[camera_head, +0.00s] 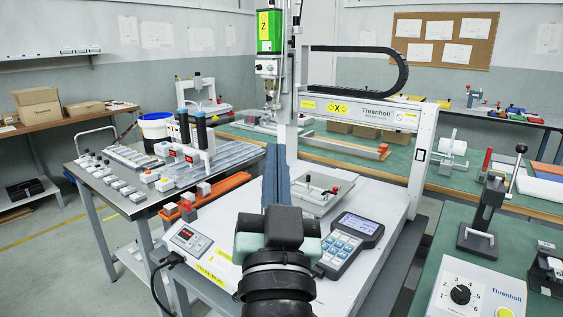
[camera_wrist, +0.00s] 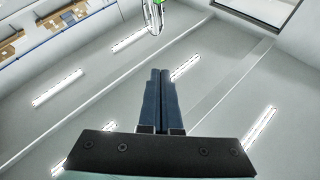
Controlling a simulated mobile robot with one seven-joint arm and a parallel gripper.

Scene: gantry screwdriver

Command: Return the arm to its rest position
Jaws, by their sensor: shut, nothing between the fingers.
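My gripper (camera_head: 276,148) stands upright in the middle of the head view, in front of the gantry machine. Its two long dark blue fingers are side by side, shut and empty. In the wrist view the fingers (camera_wrist: 159,73) lie close together, with the ceiling and its strip lights behind them, so the gripper points upward. My dark arm runs down to the bottom edge of the head view. The gantry (camera_head: 360,108), marked Threnholt, spans the worktable behind, with its green-topped Z unit (camera_head: 270,32) at upper left. My gripper hides part of the white machine bed.
A fixture plate (camera_head: 322,193) with knobs is close right of the fingers. A lever press (camera_head: 487,210) and dial box (camera_head: 478,292) stand at right. Floor shows at far left.

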